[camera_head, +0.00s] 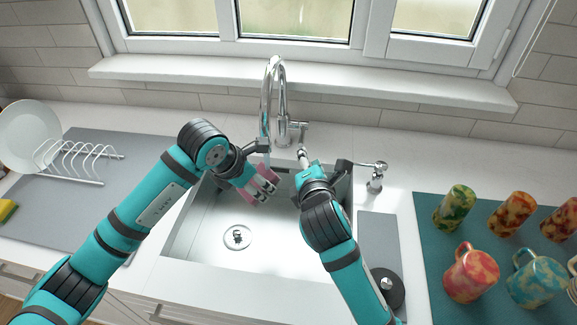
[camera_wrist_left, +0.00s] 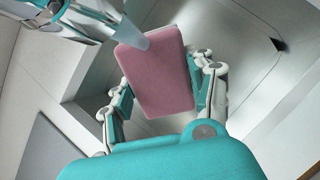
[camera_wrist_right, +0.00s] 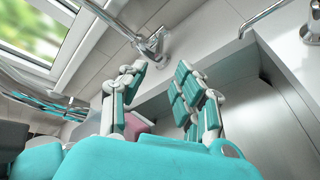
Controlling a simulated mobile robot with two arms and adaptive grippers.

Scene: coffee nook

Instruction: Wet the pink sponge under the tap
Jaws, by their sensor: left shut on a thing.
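The pink sponge (camera_head: 257,187) is held between the fingers of my left gripper (camera_head: 262,179), above the sink (camera_head: 205,225) and below the tap spout. It also shows in the left wrist view (camera_wrist_left: 162,80) and partly in the right wrist view (camera_wrist_right: 150,148). The chrome tap (camera_head: 268,95) stands behind the sink. A pale bluish stream (camera_wrist_left: 137,38) comes down from the spout onto the sponge. My right gripper (camera_head: 322,163) has its fingers apart and empty, in front of the tap's side lever (camera_head: 298,128). The lever shows beyond the fingers in the right wrist view (camera_wrist_right: 152,45).
A soap dispenser (camera_head: 375,177) stands right of the sink. Mugs and patterned cups (camera_head: 470,272) stand on a teal mat at the right. A plate (camera_head: 25,135) and a white rack (camera_head: 80,160) are on a grey mat at the left, near a yellow sponge (camera_head: 6,210).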

